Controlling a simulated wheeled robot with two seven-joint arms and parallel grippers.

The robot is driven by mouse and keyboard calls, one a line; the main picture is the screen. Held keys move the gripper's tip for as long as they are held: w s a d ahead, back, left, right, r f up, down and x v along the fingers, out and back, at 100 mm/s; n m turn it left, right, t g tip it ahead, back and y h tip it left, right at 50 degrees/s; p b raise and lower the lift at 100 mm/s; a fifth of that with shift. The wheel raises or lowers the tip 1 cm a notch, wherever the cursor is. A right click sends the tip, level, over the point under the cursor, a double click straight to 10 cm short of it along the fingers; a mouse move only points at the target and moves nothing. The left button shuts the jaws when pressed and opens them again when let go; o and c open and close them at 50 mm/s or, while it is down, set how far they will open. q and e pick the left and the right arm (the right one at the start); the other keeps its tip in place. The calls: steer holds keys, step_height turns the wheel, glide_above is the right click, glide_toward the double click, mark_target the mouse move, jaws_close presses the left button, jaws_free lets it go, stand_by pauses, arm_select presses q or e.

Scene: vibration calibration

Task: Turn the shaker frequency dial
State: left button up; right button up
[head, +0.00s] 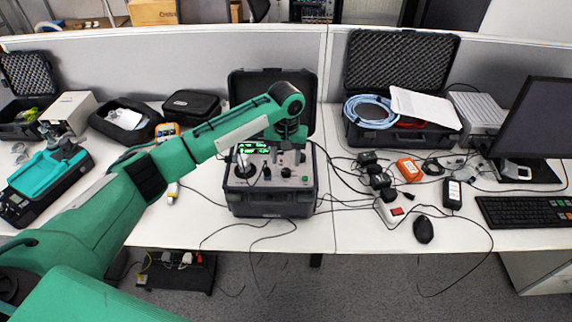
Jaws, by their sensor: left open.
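The shaker unit (268,203) is an open black case with a grey top panel, standing on the white table in the middle of the head view. Its panel carries a small green lit display (252,148), several knobs and plugged-in cables. My green left arm reaches in from the left, and its gripper (288,160) points down over the rear right part of the panel. The gripper is open, small in the picture, and partly covers the panel. I cannot tell whether it touches a knob, or which knob is the frequency dial. My right gripper is out of view.
An open foam-lined case (400,65) holds a blue cable at the back right. A monitor (540,120), keyboard (525,211) and mouse (423,229) stand at right. Loose cables and small boxes lie right of the shaker. A grey partition (180,55) runs behind.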

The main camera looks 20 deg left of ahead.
mark_target(286, 171)
arm_select(q)
steer(key=shift+f, duration=2.25)
steer(key=shift+c, duration=0.2)
steer(key=shift+p, duration=0.35)
steer(key=c, duration=0.9)
